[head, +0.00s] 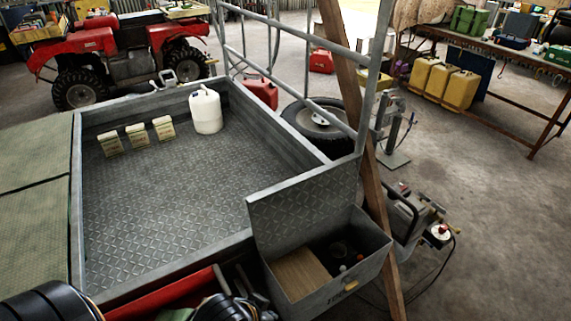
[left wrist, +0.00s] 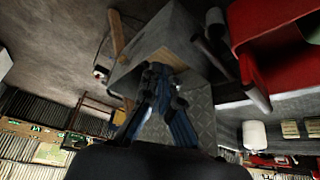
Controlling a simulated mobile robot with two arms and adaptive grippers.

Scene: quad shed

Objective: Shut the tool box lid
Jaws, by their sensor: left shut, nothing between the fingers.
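The grey metal tool box (head: 318,298) stands at the front corner of the trailer bed. Its diamond-plate lid (head: 305,210) is open and stands up, tilted, along the box's bed side. Inside lie a brown board (head: 300,273) and small dark items. My left gripper (head: 236,308) is low at the bottom edge of the head view, left of the box. In the left wrist view my left gripper (left wrist: 156,75) is shut and empty, its fingertips in front of the box (left wrist: 150,35) and lid (left wrist: 200,100); contact cannot be told. My right gripper is not in view.
The trailer bed (head: 160,200) holds a white canister (head: 206,110) and several small cartons (head: 137,135). A wooden post (head: 368,150) rises close to the box's right side. A red object (head: 170,296) lies left of the box. A machine (head: 425,215) stands behind the post.

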